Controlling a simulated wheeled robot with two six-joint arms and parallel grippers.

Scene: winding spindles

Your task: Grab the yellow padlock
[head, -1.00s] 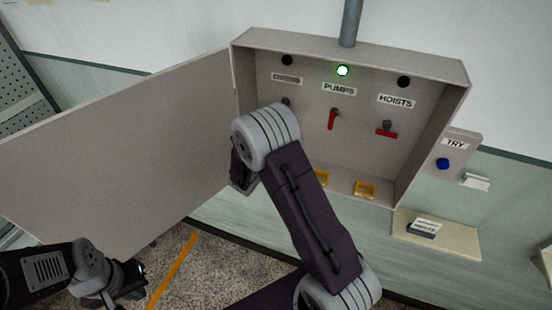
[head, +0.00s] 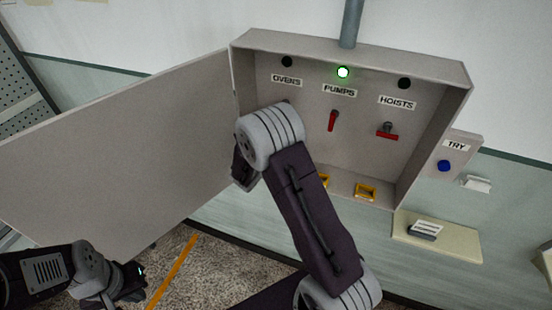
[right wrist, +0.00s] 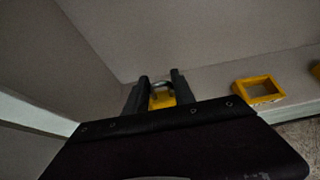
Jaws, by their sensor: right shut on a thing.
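The yellow padlock (right wrist: 162,100), with its grey shackle upward, shows in the right wrist view. My right gripper (right wrist: 162,88) is shut on it, with a dark finger on each side. The padlock's lower part is hidden behind my gripper body, so I cannot tell whether it touches the cabinet floor. In the head view my right arm covers the padlock and the right fingertips. My left gripper (head: 132,282) is low at the left, away from the cabinet; its fingers are too small and dark to read.
The open grey cabinet (head: 440,70) has its door (head: 120,150) swung left. Inside are red PUMPS (head: 333,121) and HOISTS (head: 387,131) handles and a lit green lamp (head: 343,72). A yellow frame (head: 366,191) stands on its floor. A tan shelf (head: 463,245) holds tags at right.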

